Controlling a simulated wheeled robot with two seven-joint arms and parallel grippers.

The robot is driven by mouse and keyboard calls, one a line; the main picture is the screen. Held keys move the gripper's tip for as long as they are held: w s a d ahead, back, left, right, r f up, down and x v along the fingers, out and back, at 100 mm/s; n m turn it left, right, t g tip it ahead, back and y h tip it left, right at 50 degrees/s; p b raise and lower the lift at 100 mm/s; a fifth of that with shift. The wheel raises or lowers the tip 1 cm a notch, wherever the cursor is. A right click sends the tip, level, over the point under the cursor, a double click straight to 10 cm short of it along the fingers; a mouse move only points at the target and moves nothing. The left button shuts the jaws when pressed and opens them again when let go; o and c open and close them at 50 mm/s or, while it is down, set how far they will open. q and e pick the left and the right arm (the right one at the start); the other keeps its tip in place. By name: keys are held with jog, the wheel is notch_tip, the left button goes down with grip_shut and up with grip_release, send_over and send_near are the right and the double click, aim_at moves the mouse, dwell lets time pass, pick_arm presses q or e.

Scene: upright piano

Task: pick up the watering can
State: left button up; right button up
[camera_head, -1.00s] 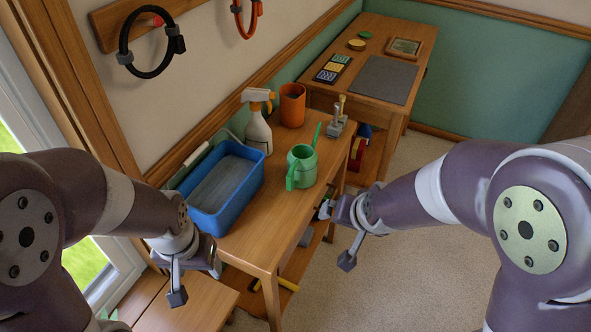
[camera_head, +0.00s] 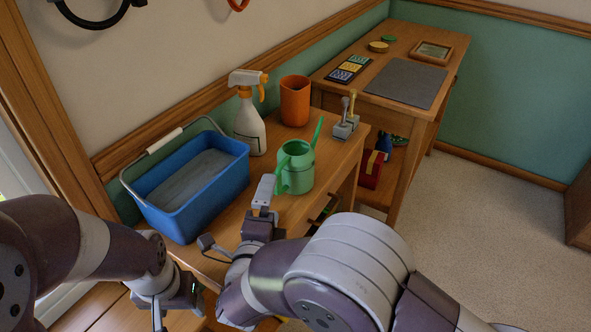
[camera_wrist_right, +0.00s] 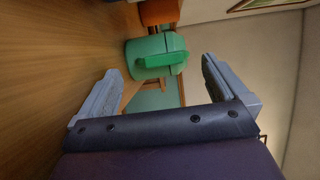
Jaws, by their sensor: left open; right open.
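The green watering can (camera_head: 298,178) stands upright on the near wooden table, with its spout pointing up to the right and its handle toward the left. In the right wrist view the can (camera_wrist_right: 150,50) shows ahead, between the two spread fingers. My right gripper (camera_head: 264,192) is open and empty, just in front of and left of the can, with a small gap in the head view; one finger is hidden there. The right gripper (camera_wrist_right: 161,66) shows both fingers in the wrist view. My left gripper (camera_head: 182,306) is open and empty, low by the table's left front.
A blue tub (camera_head: 195,190) stands left of the can. A small grey lever device (camera_head: 346,125) is to the right. A second table (camera_head: 400,80) stands beyond.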

jog(key=x, duration=0.5)
jog(key=shift+w+b, duration=0.2)
jog(key=shift+b, duration=0.15)
jog(key=shift+r, duration=0.1)
jog(key=c, duration=1.2)
jog(key=shift+r, duration=0.45)
jog(key=r, duration=0.1)
jog(key=r+p, duration=0.1)
jog(key=r, duration=0.2)
jog(key=shift+s+d+p, duration=0.2)
jog(key=shift+d+p, duration=0.1)
jog(key=shift+p, duration=0.1)
jog(key=s+d+r+p, duration=0.2)
jog(key=s+d+r, duration=0.4)
jog(key=s+d, duration=0.1)
jog(key=shift+d+p, duration=0.4)
jog(key=shift+d, duration=0.3)
jog(key=shift+s, duration=0.15)
